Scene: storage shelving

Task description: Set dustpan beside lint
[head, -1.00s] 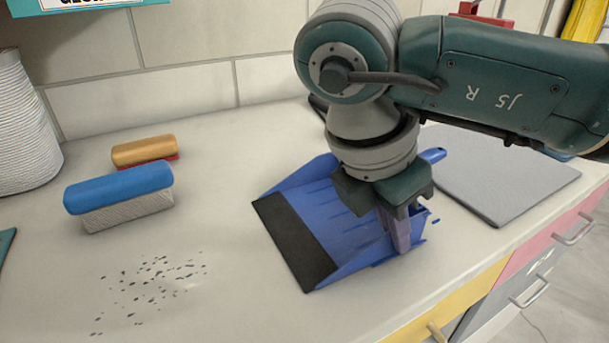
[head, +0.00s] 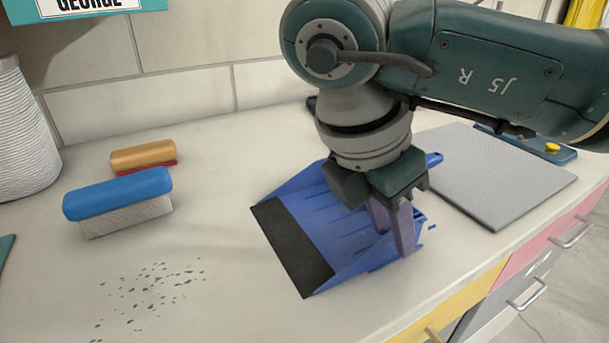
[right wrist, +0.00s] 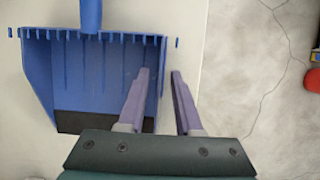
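The blue dustpan (head: 325,215) lies flat on the counter, its black front lip (head: 291,246) facing left and its handle (head: 434,159) pointing to the back right. The lint (head: 150,290) is a patch of small dark specks on the counter, to the left of the dustpan and apart from it. My right gripper (head: 393,236) is at the dustpan's near right side, pointing down. In the right wrist view its two purple fingers (right wrist: 161,75) are apart, one over the pan and one outside its side wall. Contact cannot be told. My left gripper is not in view.
A blue brush (head: 118,192) and an orange brush (head: 143,156) sit at the left. A white ribbed container (head: 22,135) stands at the far left. A grey board (head: 498,175) lies to the right, near the handle. Counter between lint and dustpan is clear.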

